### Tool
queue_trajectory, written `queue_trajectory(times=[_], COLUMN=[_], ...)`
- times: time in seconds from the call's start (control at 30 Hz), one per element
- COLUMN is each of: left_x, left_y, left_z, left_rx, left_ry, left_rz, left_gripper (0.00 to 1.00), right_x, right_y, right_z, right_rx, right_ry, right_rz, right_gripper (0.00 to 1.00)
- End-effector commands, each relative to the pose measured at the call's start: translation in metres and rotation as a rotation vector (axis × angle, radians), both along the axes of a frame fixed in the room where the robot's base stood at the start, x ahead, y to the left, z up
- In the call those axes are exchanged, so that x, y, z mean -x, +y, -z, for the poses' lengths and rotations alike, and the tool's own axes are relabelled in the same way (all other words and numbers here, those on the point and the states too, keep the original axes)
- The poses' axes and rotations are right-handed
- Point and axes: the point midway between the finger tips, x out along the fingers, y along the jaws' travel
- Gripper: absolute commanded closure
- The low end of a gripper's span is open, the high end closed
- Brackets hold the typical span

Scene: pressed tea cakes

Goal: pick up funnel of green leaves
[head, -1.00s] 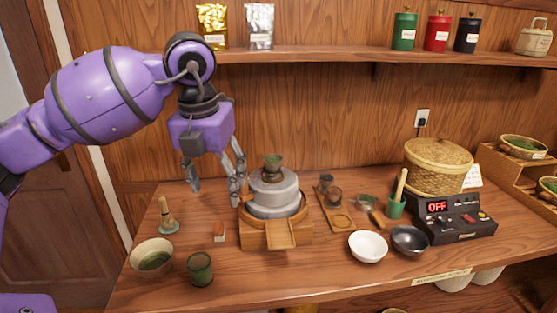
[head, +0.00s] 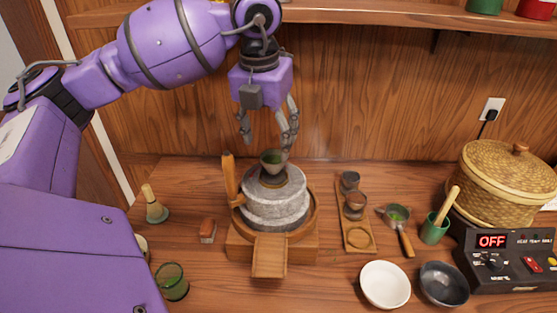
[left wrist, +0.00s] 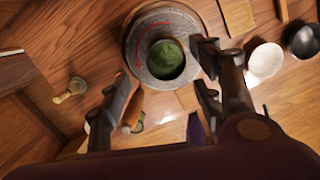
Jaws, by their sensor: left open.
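The funnel of green leaves (head: 274,160) is a small dark cup standing upright on top of the grey stone mill (head: 275,207). In the left wrist view the funnel (left wrist: 166,59) shows from above as a round opening full of green leaves. My left gripper (head: 266,140) is open and empty, pointing down just above and slightly behind or over the funnel; the exact depth gap is hard to tell. In the left wrist view its fingers (left wrist: 160,80) spread to either side, apart from the funnel. My right gripper is not in view.
The mill's wooden handle (head: 229,177) sticks up left of the funnel. A whisk (head: 154,205), a green glass (head: 172,282), a white bowl (head: 385,284), a dark bowl (head: 444,283) and a lidded basket (head: 507,187) stand around. A shelf (head: 370,15) runs above.

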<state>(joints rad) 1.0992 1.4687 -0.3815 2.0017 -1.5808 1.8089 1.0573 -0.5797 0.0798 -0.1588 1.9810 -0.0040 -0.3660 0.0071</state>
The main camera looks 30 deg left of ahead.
Motion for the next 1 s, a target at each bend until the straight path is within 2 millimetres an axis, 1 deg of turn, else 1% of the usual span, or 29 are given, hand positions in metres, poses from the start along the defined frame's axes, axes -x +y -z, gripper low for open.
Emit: queue_trajectory(times=[0.03, 0.1, 0.27, 0.4, 0.5, 0.7, 1.0], left_x=[0.0, -0.002, -0.007, -0.01, -0.011, -0.011, -0.011], left_y=[0.0, -0.001, -0.004, -0.003, -0.002, -0.002, -0.002], left_z=[0.007, 0.013, 0.035, 0.053, 0.059, 0.059, 0.059], left_rx=[0.0, 0.0, 0.001, 0.001, 0.0, 0.0, 0.0], left_ry=[0.003, 0.001, 0.001, 0.0, 0.0, -0.001, -0.001], left_rz=[0.0, 0.001, 0.0, -0.001, 0.0, 0.0, 0.0], left_gripper=[0.41, 0.41, 0.41, 0.41, 0.41, 0.41, 0.8], right_x=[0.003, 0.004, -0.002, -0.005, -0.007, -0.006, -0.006], right_y=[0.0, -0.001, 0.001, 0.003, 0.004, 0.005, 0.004], right_z=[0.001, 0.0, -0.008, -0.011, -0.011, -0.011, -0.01], right_rx=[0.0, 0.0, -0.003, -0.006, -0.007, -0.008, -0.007], right_ry=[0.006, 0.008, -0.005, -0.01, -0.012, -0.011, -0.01], right_rz=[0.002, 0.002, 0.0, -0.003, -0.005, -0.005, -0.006], right_gripper=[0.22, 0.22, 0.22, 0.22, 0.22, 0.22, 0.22])
